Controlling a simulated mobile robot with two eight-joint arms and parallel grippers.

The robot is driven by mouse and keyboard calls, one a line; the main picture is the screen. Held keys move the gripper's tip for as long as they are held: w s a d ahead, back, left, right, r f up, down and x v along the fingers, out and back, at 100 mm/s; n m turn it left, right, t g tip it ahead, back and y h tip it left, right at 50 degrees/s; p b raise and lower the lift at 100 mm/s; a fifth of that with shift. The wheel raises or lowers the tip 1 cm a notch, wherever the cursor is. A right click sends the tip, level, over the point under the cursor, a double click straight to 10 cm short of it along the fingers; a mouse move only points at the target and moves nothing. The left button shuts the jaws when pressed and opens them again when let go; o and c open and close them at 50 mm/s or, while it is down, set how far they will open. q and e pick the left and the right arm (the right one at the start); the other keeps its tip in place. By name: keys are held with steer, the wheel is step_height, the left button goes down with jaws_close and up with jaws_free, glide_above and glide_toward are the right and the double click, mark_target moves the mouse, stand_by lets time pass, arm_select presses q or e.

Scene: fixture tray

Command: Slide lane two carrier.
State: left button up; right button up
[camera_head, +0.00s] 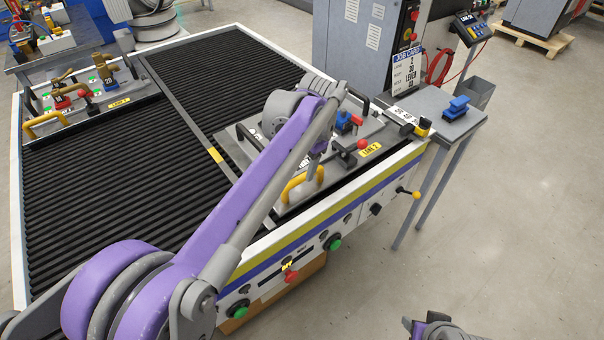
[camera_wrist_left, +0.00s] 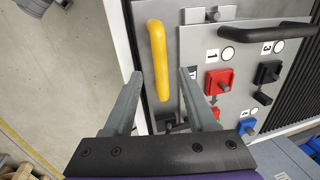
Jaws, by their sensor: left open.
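The lane two carrier is a grey plate (camera_head: 282,207) on the right roller lane, with a yellow "LANE 2" label (camera_head: 371,150) and a yellow handle (camera_head: 302,184) at its near edge. My left arm crosses in front and hides part of the carrier. In the left wrist view my left gripper (camera_wrist_left: 160,74) is open, and the yellow handle (camera_wrist_left: 157,45) lies between its fingers in the picture. I cannot tell whether the fingers touch it. A dark part of my right arm (camera_head: 437,330) shows at the bottom edge; its jaws are not clear.
Another carrier (camera_head: 108,106) with a yellow handle and brass valves sits on the left lane. A divider (camera_head: 205,135) runs between lanes. A side table (camera_head: 430,108) with a blue part (camera_head: 456,107) stands at the right. Buttons and a lever (camera_head: 408,192) line the conveyor's front.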

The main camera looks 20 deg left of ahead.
mark_target(301, 177)
arm_select(q)
steer(key=shift+w+a+f, duration=0.15)
steer(key=shift+a+f, duration=0.05)
steer(key=shift+f, duration=0.9)
steer(key=shift+w+a+f, duration=0.15)
steer(key=shift+f, duration=0.9)
steer(key=shift+c, duration=0.4)
jaws_close()
